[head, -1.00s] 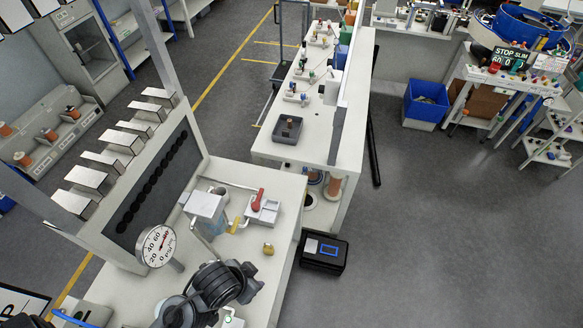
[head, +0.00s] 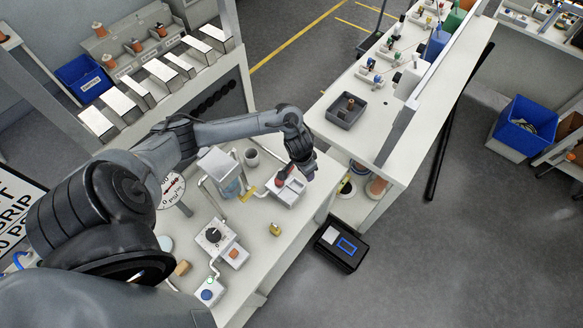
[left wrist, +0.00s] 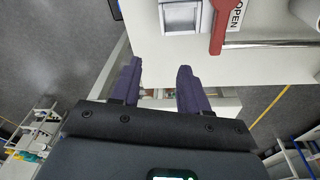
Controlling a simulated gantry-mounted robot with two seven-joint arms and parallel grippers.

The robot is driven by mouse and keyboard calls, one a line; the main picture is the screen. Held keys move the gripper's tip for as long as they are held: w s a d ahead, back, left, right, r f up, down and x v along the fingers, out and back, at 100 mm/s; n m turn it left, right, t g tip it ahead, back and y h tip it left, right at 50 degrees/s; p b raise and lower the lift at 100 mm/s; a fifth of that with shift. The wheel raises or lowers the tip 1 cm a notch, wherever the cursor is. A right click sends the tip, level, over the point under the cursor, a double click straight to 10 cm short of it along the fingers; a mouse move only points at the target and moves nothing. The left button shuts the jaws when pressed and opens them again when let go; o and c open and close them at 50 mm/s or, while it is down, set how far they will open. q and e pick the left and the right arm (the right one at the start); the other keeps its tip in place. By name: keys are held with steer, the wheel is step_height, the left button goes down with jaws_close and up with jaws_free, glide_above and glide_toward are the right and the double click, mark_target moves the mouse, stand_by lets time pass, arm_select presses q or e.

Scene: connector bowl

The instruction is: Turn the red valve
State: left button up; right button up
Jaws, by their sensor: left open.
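The red valve has a red lever handle (head: 284,173) on a light grey block near the bench's right edge in the head view. In the left wrist view the red handle (left wrist: 218,30) shows at the top, beside a white label reading "OPEN" (left wrist: 236,15). My left gripper (head: 306,168) is over the bench beside the valve, its fingers small and partly hidden in the head view. In the left wrist view, my left gripper (left wrist: 160,70) has two dark fingers spread apart with nothing between them. The handle lies beyond the right fingertip, apart from it. My right gripper is not in view.
A white box (head: 217,172), a yellow handle (head: 248,192), a pressure gauge (head: 173,190) and a black dial (head: 213,235) crowd the bench near my arm. A small brass part (head: 275,229) sits near the bench edge. A black case (head: 341,247) lies below on the floor.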

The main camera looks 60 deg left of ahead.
arm_select(q)
steer(key=s+a+r+n+g, duration=0.2)
steer(key=a+n, duration=0.1)
steer(key=a, duration=0.5)
step_height(320, 180, down, 10)
steer(key=b, duration=0.2)
steer(key=shift+a+f+b, duration=0.1)
steer(key=shift+f+b, duration=0.15)
steer(key=shift+b, duration=0.05)
steer(key=shift+c, duration=0.2)
jaws_close()
